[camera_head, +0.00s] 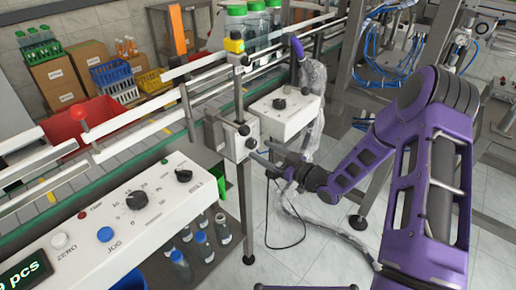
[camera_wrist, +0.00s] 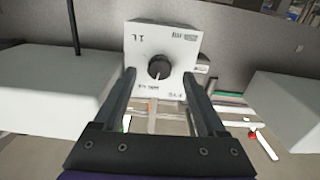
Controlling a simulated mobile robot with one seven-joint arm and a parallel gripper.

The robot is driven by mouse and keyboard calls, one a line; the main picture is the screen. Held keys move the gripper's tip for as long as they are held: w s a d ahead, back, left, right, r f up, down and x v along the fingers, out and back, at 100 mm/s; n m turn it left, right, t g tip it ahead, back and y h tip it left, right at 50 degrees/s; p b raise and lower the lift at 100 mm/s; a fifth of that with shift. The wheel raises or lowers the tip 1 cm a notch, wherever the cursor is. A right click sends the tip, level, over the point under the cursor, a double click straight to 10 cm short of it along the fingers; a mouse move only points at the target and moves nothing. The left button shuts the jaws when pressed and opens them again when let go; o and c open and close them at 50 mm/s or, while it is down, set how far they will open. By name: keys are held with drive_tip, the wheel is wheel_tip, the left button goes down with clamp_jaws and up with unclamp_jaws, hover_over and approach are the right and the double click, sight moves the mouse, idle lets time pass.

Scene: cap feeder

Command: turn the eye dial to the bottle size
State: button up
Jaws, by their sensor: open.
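The eye dial (camera_wrist: 159,67) is a round black knob on the front of a small white box (camera_wrist: 180,38) in the wrist view. Markings stand near the box's corners, one looking like "1L"; the others are too small to read surely. A thin light mark shows on the knob's lower part in the picture. My gripper (camera_wrist: 159,74) is open, with one finger on each side of the knob and clear gaps to it. In the head view my gripper (camera_head: 268,152) is at the small grey-white box (camera_head: 236,140) on the conveyor's side post. Large green-capped bottles (camera_head: 255,27) stand on the conveyor.
A white panel (camera_head: 150,215) with knobs and buttons is at the front left. Another white box (camera_head: 283,112) with a black knob is behind my gripper. Blue-capped bottles (camera_head: 201,245) stand below the panel. A red bin (camera_head: 85,122) is beyond the conveyor.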

sight(251, 144)
drive_tip(key=shift+x, duration=1.35)
clamp_jaws()
